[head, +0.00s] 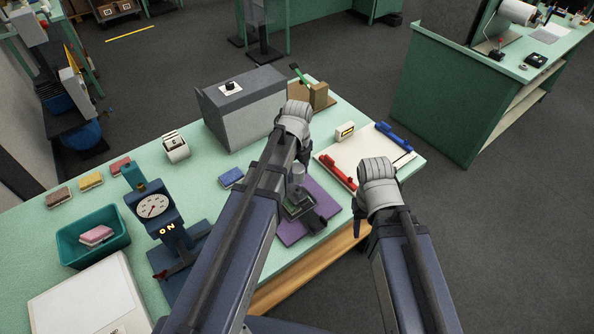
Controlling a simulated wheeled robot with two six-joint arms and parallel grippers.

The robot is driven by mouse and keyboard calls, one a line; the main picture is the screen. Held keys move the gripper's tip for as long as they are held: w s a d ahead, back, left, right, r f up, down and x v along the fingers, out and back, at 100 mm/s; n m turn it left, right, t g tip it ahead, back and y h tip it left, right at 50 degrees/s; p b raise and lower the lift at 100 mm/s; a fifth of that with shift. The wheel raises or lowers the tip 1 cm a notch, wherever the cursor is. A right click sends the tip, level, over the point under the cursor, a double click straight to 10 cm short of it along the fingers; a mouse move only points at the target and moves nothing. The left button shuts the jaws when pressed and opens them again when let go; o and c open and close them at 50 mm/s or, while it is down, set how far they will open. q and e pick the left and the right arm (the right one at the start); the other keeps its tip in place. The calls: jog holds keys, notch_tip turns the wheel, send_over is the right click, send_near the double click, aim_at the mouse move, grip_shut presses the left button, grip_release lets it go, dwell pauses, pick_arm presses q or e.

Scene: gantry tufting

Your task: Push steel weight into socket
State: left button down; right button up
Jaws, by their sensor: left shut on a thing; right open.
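A grey steel cylinder (298,171), apparently the steel weight, stands upright beside my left forearm. My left gripper (302,163) is mostly hidden behind its own arm and is shut on this weight. Below it, a dark fixture with a green part (294,209), apparently holding the socket, sits on a purple mat (322,199). The socket's opening is hidden, and I cannot tell whether the weight touches it. My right gripper (358,224) is open and empty, off the table's front edge to the right of the mat.
On the green table (202,180) stand a dial press (153,206), a teal bin (75,252) and a grey box (245,108). A white board (365,158) carries red and blue clamps. A small blue block (231,177) lies left of my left arm.

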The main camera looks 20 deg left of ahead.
aim_at(297, 183)
pick_arm(q)
jog(key=shift+f+b, duration=1.5)
jog(key=shift+f, duration=0.25)
jog(key=shift+f+b, duration=1.1)
jog(key=shift+f, duration=0.05)
dwell(0.4)
jog(key=shift+c, duration=0.4)
grip_release()
jog(key=shift+r, duration=0.1)
notch_tip(297, 183, up, 8)
jog(key=p, duration=0.8)
jog(key=shift+f, duration=0.2)
